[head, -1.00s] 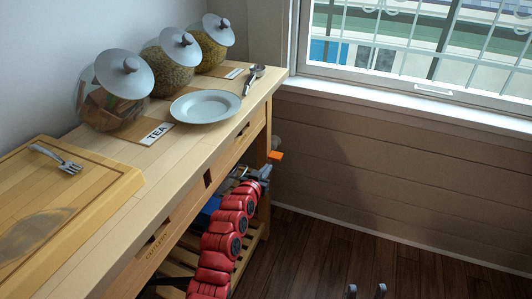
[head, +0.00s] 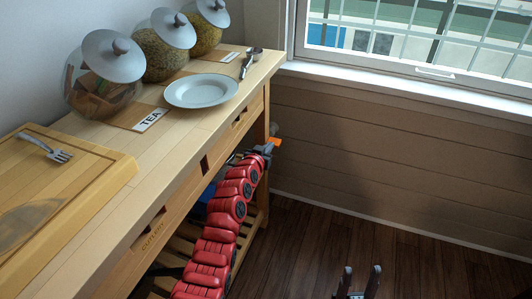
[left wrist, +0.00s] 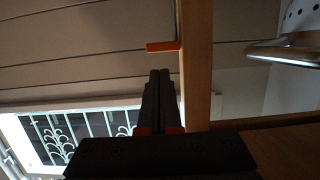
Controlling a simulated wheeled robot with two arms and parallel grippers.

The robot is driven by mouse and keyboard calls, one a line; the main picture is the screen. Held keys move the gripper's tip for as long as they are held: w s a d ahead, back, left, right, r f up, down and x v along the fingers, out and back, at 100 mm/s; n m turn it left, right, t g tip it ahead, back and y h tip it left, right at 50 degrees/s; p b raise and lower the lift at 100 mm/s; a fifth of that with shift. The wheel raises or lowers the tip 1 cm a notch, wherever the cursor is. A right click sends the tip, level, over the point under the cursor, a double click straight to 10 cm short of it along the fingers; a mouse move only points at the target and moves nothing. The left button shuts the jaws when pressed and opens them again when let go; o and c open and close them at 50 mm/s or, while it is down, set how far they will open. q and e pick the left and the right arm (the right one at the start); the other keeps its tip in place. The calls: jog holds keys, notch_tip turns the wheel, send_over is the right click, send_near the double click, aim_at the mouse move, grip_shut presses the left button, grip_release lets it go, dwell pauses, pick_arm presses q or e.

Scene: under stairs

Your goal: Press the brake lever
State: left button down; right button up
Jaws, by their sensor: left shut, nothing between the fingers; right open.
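The likely brake lever is a small orange bar (head: 276,141) by the far leg of the wooden table in the head view. In the left wrist view the orange bar (left wrist: 162,47) sticks out sideways beside a wooden post. My left gripper (left wrist: 160,72) is shut and empty, its tips pointing toward the bar with a gap between them in the picture. In the head view my left gripper (head: 262,149) is small and partly hidden at the end of my red arm, close to the bar. My right gripper (head: 361,270) is open and empty above the floor.
The wooden table (head: 180,160) holds jars, a white plate (head: 201,90), and a cutting board (head: 90,190) with a fork (head: 45,147). A perforated metal vessel (left wrist: 300,18) is close right in the wrist view. Dark floor (head: 430,255) at right is clear up to the wall.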

aim_at(273, 141)
pick_arm(q)
jog(key=shift+b+x, duration=1.65)
jog(key=shift+x, duration=0.9)
notch_tip(273, 141, down, 3)
jog(key=b, duration=0.2)
jog(key=shift+d+r+b, duration=0.1)
jog(key=shift+r+b, duration=0.15)
jog(key=shift+b, duration=0.1)
jog(key=shift+s, duration=0.1)
